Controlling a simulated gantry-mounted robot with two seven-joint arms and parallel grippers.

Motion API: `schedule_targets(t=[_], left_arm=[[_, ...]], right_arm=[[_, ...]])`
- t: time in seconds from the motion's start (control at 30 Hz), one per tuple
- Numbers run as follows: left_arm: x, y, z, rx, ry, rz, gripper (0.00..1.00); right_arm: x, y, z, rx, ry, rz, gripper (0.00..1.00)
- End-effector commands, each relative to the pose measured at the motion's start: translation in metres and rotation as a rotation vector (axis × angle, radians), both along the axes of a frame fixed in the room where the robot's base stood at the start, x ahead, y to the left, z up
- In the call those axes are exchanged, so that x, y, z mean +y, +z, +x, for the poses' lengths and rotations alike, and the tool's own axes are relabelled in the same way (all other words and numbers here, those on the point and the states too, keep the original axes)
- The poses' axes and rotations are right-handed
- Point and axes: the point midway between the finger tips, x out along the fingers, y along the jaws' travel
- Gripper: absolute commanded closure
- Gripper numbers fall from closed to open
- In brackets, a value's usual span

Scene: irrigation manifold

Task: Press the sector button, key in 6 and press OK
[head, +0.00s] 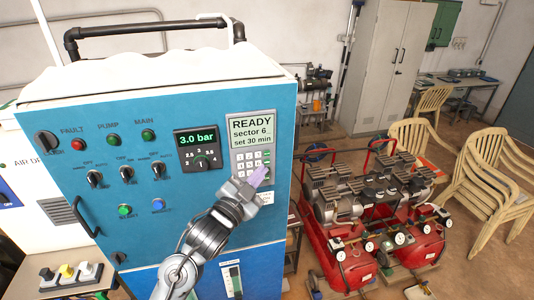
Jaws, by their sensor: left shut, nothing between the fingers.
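The blue control panel (100,165) fills the left half of the head view. Its keypad unit (238,150) has a lit display (252,131) reading "READY", "sector 6_", "set 30 min". Several keys show below the display; the lower right keys are hidden behind my gripper. My left gripper (260,174) is shut and empty, with its fingertips over the lower right of the keypad. I cannot tell whether they touch a key. The sector button and the OK key cannot be made out. My right gripper is not in view.
A pressure display (197,140) reading "3.0 bar" sits left of the keypad. Rotary switches, lamps and a green button (125,211) and blue button (158,206) are further left. Red compressors (340,262) and stacked chairs (482,190) stand to the right.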

Motion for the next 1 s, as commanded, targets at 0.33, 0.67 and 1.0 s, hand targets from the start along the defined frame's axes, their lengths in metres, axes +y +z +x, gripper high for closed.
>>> schedule_targets(t=[0.33, 0.67, 1.0], left_arm=[[-0.003, -0.009, 0.001, 0.001, -0.001, 0.000, 1.00], [-0.016, -0.044, 0.005, 0.000, -0.001, 0.000, 1.00], [-0.022, -0.055, 0.007, -0.001, 0.000, -0.001, 1.00]], right_arm=[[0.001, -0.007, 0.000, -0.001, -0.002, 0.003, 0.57], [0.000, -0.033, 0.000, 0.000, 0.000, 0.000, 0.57], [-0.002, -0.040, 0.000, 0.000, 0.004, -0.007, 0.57]])
